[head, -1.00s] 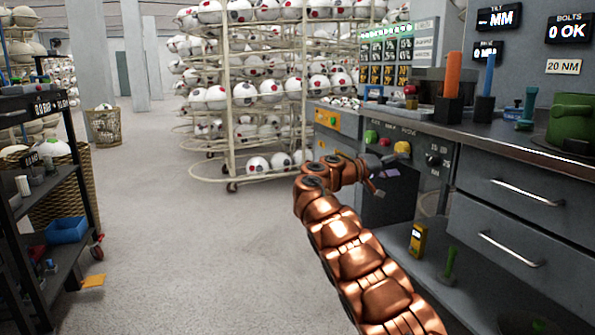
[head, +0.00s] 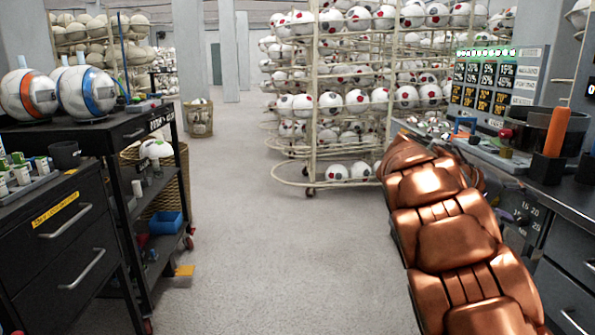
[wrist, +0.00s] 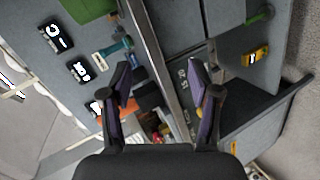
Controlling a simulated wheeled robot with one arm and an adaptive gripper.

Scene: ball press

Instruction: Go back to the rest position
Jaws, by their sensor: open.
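My gripper (wrist: 163,105) shows in the wrist view with its two dark, purple-padded fingers apart and nothing between them. In that view it points toward the grey workbench (wrist: 170,75), which appears tilted. In the head view my copper-coloured arm reaches up the right side of the picture, along the front of the bench. The gripper itself is hidden behind the arm in the head view. I cannot tell how far the fingers are from the bench.
Ball racks (head: 315,95) stand ahead. A black cart (head: 150,185) and drawer cabinet (head: 75,235) stand at left, with balls (head: 88,92) on top. A wicker bin (head: 199,118) stands further back. The floor (head: 280,250) between is clear. An orange cylinder (head: 556,130) stands on the bench.

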